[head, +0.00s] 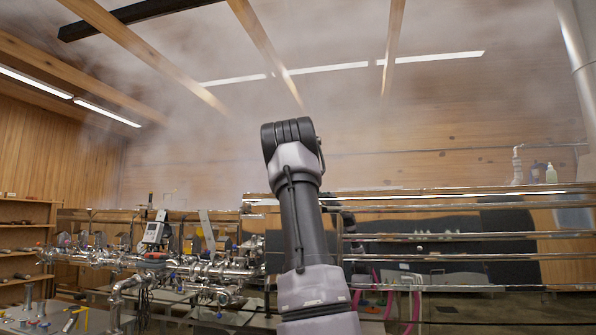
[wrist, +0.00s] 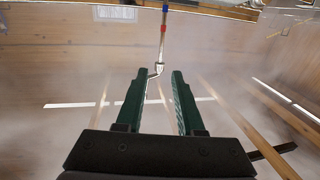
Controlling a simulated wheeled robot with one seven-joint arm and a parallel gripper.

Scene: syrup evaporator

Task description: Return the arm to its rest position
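My arm (head: 303,215) rises from the bottom centre of the head view, and its bent joint stands in front of the hazy wall. My gripper is not clearly visible in the head view; the arm may hide it. In the wrist view, my gripper (wrist: 160,76) has two green fingers standing apart with a clear gap. No held object shows between them. A thin metal rod with red and blue bands (wrist: 163,35) shows beyond the fingertips, its bent lower end near the left finger. I cannot tell how far away it is.
Steel piping with valves and gauges (head: 205,268) stands at left. Long metal rails (head: 450,208) cross behind my arm. A bottle (head: 551,173) stands at upper right. Wooden shelves (head: 25,238) are at far left. Steam fills the space under the ceiling beams (head: 140,52).

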